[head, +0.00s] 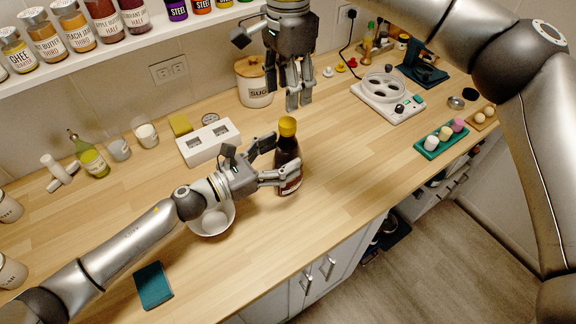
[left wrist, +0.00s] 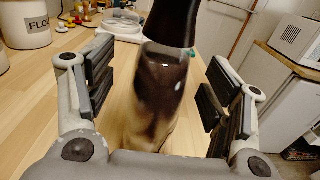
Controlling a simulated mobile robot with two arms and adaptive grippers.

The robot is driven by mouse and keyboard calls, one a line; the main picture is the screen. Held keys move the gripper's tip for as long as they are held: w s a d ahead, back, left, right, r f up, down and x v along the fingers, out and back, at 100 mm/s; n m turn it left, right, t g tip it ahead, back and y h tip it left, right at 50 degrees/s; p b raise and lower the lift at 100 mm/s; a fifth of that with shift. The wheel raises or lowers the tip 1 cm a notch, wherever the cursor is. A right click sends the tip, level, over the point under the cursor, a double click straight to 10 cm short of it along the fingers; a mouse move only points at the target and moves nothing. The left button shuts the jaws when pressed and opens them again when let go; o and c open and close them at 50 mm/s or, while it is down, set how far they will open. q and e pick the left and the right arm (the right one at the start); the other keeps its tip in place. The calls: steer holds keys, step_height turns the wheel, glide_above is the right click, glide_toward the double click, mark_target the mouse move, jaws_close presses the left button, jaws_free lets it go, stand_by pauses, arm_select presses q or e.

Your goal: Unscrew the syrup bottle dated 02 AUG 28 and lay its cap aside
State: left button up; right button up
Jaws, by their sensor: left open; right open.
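A dark syrup bottle (head: 287,152) with a yellow cap (head: 287,126) stands upright on the wooden counter (head: 345,160). A label shows low on its side, but no date is readable. My left gripper (head: 277,160) is open at the bottle's side. In the left wrist view the dark bottle (left wrist: 163,85) stands between the spread fingers of that gripper (left wrist: 158,95), with gaps on both sides; its top is out of frame. My right gripper (head: 298,103) is open and empty, fingers down, above and behind the yellow cap in the picture.
A white bowl (head: 228,222) sits beneath my left wrist. A white block with dark windows (head: 208,142) and a lidded canister (head: 254,92) stand behind. The counter right of the bottle is clear.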

arm_select(q)
steer(key=shift+x, duration=0.8)
arm_select(e)
steer(key=shift+s, duration=0.1)
arm_select(q)
steer(key=shift+w+d, duration=0.15)
steer(key=shift+d, duration=0.05)
